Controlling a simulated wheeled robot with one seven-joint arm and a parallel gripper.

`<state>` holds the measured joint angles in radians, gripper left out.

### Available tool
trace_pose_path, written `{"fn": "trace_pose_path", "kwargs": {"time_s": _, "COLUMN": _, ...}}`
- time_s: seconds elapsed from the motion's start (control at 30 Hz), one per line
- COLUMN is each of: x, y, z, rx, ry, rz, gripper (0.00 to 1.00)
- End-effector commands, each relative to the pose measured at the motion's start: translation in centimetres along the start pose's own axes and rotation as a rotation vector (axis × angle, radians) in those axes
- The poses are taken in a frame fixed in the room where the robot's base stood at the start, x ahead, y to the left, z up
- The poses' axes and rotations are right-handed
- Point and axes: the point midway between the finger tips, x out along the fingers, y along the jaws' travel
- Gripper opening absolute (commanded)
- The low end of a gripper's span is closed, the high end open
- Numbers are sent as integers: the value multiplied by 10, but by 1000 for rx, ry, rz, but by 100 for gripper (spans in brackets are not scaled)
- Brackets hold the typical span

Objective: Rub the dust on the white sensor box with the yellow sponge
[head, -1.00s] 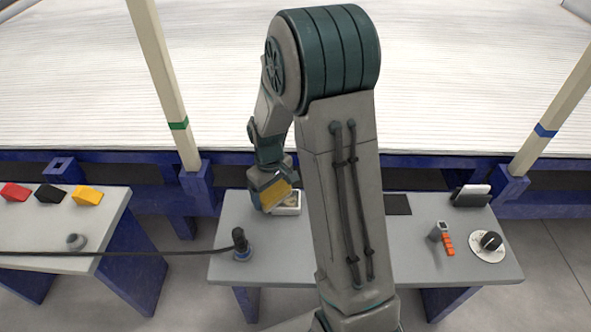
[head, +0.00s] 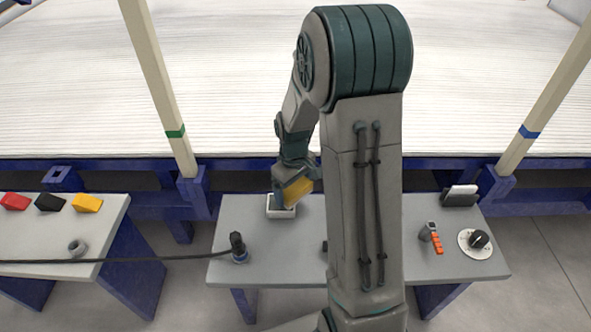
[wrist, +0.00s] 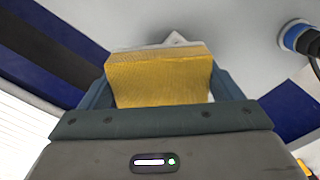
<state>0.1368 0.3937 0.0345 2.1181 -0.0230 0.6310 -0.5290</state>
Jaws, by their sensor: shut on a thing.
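My gripper (head: 292,186) is shut on the yellow sponge (head: 299,191), which also fills the space between the fingers in the wrist view (wrist: 165,82). The white sensor box (head: 281,213) stands on the grey table, low and pale. The sponge is over the right part of the box and hides some of it; I cannot tell whether they touch. In the wrist view only a white corner of the box (wrist: 177,39) shows beyond the sponge. Dust cannot be made out.
A dark upright plug with a cable (head: 238,247) stands at the grey table's (head: 222,268) left. A grey-and-orange tool (head: 434,238), a round dial (head: 478,241) and a dark holder (head: 460,196) are at the right. Red, black and yellow blocks (head: 51,202) lie on the left table.

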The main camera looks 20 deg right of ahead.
Motion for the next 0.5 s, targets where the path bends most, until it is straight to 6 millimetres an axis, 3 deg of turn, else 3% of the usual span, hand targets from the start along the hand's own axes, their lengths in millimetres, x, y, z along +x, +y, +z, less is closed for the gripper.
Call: {"fn": "trace_pose_path", "kwargs": {"time_s": 0.5, "x": -48, "y": 0, "z": 0, "rx": 0, "ry": 1, "rz": 1, "gripper": 61}}
